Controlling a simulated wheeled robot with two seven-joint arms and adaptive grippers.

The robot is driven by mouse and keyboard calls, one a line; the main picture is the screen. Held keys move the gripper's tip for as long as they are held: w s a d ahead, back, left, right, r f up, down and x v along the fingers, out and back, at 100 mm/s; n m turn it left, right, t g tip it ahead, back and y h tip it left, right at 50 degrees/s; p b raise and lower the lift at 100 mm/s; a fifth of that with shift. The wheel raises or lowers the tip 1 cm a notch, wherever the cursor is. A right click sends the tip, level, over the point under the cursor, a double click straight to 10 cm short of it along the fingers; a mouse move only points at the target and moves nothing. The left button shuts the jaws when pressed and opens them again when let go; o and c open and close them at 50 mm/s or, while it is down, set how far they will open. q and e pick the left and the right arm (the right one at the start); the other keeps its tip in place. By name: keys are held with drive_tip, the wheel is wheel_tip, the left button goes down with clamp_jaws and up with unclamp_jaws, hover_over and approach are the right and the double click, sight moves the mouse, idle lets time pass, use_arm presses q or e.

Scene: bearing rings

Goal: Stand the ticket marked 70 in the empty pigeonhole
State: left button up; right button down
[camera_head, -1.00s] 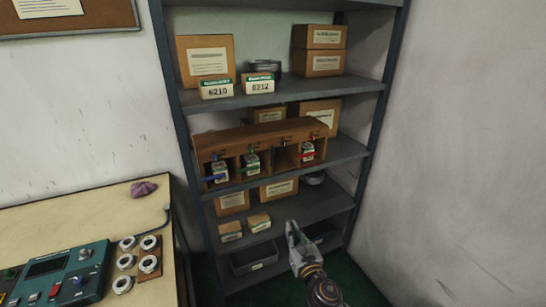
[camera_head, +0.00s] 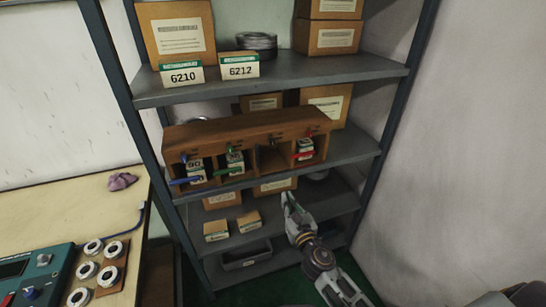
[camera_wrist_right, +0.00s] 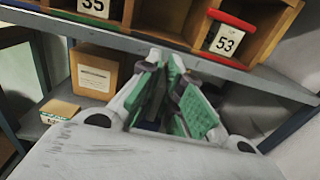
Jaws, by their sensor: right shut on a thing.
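The brown wooden pigeonhole rack (camera_head: 250,124) stands on the middle shelf. Its empty pigeonhole (camera_head: 271,158) lies between a hole with a green bar and one with a red bar; it also shows at the top of the right wrist view (camera_wrist_right: 163,15). The neighbouring tickets read 35 (camera_wrist_right: 95,5) and 53 (camera_wrist_right: 228,40). My right gripper (camera_head: 287,200) is below and in front of the rack. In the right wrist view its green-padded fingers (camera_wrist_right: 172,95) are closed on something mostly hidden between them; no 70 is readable. My left gripper is out of view.
The middle shelf's front edge (camera_head: 345,150) runs below the rack. Cardboard boxes (camera_head: 222,200) and small cartons (camera_head: 249,221) sit on the shelf beneath, and a grey bin (camera_head: 245,256) lower still. A workbench (camera_head: 70,205) stands at left. Shelf posts (camera_head: 385,120) bound the sides.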

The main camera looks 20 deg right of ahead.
drive_tip(key=shift+w+d, duration=0.25)
drive_tip(key=shift+w, duration=0.05)
drive_tip(key=shift+r, duration=0.1)
drive_tip(key=shift+r, duration=0.1)
